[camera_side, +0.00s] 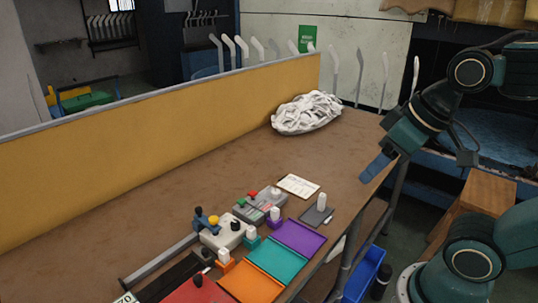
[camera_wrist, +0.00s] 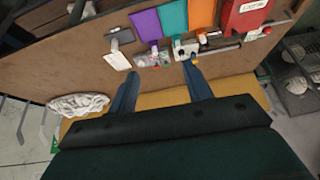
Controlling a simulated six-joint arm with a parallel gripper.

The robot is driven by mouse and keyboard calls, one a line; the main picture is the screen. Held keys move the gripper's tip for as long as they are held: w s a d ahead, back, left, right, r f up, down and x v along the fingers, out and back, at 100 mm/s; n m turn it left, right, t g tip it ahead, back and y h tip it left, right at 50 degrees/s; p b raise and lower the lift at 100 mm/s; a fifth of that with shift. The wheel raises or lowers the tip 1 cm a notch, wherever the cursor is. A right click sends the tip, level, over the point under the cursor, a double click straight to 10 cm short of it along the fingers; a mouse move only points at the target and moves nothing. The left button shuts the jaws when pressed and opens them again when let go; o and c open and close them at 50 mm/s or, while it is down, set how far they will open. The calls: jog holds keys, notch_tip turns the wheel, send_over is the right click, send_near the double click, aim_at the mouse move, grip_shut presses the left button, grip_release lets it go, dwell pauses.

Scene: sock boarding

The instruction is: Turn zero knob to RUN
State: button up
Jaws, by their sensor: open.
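No knob in view carries a readable name, so I cannot tell which is the zero knob or how it is set. A pale grey box (camera_side: 222,235) on the bench bears a black knob (camera_side: 235,225), a yellow knob (camera_side: 213,219) and a blue lever. A flatter grey unit (camera_side: 260,207) behind it has red and green levers. Both units show small in the wrist view near the fingertips. My gripper (camera_side: 375,168) is over the bench's right edge, apart from both units. In the wrist view my gripper (camera_wrist: 160,71) is open, with nothing between its fingers.
Purple (camera_side: 299,237), teal (camera_side: 277,260) and orange (camera_side: 249,283) trays line the front edge beside a red one (camera_side: 199,291). A white sock pile (camera_side: 307,112) lies at the far end. A yellow partition (camera_side: 150,155) runs along the back.

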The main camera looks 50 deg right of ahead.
jog(key=w+d+r+m+g, duration=0.2)
jog(key=w+m, duration=0.2)
jog(key=w, duration=0.6)
jog(key=m+g, duration=0.4)
jog(key=m, duration=0.8)
send_over(276, 191)
notch_tip(276, 191, down, 17)
jog(key=shift+w, duration=0.1)
jog(key=shift+f, duration=0.1)
notch_tip(276, 191, down, 14)
jog(key=shift+r, duration=0.15)
jog(key=shift+c, duration=0.2)
jog(key=c, duration=0.9)
